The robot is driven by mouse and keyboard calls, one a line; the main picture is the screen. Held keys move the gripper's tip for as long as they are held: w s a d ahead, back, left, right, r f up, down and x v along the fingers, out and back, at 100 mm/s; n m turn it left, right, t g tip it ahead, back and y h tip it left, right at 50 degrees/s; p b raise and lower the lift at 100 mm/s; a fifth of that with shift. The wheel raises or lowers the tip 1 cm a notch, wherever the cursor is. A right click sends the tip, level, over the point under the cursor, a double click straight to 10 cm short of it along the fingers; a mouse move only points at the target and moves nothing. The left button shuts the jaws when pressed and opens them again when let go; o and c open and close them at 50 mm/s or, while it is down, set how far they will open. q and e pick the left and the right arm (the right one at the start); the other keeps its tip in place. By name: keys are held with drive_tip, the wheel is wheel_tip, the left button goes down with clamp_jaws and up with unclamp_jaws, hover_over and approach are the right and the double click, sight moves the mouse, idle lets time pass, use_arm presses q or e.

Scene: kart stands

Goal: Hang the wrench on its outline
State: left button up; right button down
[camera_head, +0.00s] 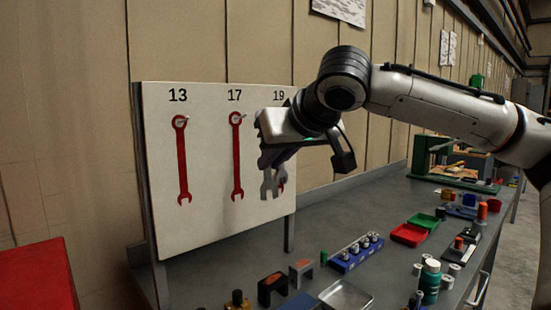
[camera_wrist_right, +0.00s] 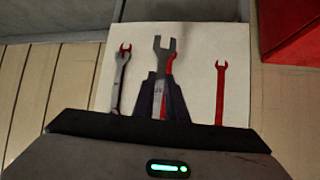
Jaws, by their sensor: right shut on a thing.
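A grey wrench (camera_wrist_right: 164,58) is held between the dark fingers of my right gripper (camera_wrist_right: 161,90), its open jaw pointing away from the palm. In the head view, the right gripper (camera_head: 272,155) is in front of the white board (camera_head: 208,165), near number 19, and the wrench's jaw (camera_head: 266,187) shows below it. Red outlines 13 (camera_head: 182,160) and 17 (camera_head: 236,155) are bare, with pegs at their tops. Another grey wrench (camera_wrist_right: 120,80) lies over the outline at the left in the wrist view, red showing at its jaw. My left gripper is out of view.
The grey bench (camera_head: 335,222) runs along the wall. It holds a blue socket rack (camera_head: 350,258), red (camera_head: 408,235) and green (camera_head: 424,221) trays, a metal tray (camera_head: 346,297) and a green bottle (camera_head: 430,280). A red box (camera_head: 38,278) stands at lower left.

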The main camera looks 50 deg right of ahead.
drive_tip(key=w+p, duration=0.2)
drive_tip(key=w, duration=0.6)
drive_tip(key=shift+d+f, duration=0.3)
drive_tip(key=shift+d, duration=0.15)
idle(0.4)
idle(0.4)
drive_tip(key=c, duration=1.7)
unclamp_jaws()
drive_tip(key=v, duration=1)
drive_tip(key=shift+s+a, duration=0.1)
drive_tip(key=shift+s, duration=0.1)
